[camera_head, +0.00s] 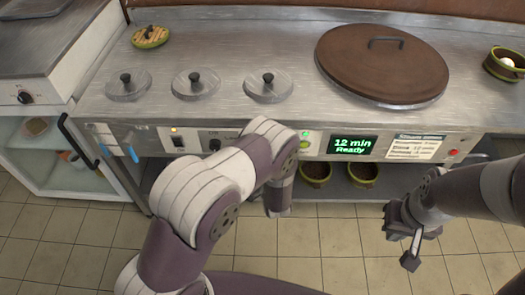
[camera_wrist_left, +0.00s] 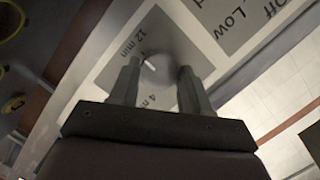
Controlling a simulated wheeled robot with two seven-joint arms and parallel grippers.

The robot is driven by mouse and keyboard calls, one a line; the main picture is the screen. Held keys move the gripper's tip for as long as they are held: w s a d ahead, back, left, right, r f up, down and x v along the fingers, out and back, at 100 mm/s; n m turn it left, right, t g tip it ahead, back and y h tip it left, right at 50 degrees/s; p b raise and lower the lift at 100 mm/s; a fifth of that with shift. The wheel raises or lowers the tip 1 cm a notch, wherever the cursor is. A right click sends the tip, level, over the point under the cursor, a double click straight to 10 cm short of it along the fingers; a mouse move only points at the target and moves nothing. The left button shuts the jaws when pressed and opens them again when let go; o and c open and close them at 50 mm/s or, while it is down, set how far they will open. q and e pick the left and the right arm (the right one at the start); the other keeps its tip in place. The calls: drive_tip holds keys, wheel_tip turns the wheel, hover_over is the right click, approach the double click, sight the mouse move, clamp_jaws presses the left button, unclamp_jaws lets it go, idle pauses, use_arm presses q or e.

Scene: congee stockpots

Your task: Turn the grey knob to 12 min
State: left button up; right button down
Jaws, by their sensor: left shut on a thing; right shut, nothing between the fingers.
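The grey knob (camera_wrist_left: 160,66) sits on the front panel in the left wrist view, with a small white mark on its face. A "12 min" label (camera_wrist_left: 127,42) and a partly covered "4 min" label (camera_wrist_left: 152,101) lie beside it. My left gripper (camera_wrist_left: 157,76) is shut on the knob, one finger on each side. In the head view my left arm hides that gripper and the knob. The green display (camera_head: 352,145) reads "12 min Ready". My right gripper (camera_head: 409,258) is shut and empty, in front of the counter at the right.
Pots (camera_head: 362,174) stand below the panel. The tiled floor is clear.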

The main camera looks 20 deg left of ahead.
idle(0.4)
use_arm(q)
drive_tip(key=o, duration=1)
drive_tip(key=shift+o, duration=0.2)
drive_tip(key=p+v, duration=0.2)
drive_tip(key=v, duration=1)
drive_tip(key=shift+s+d, duration=0.2)
drive_tip(key=shift+s, duration=0.1)
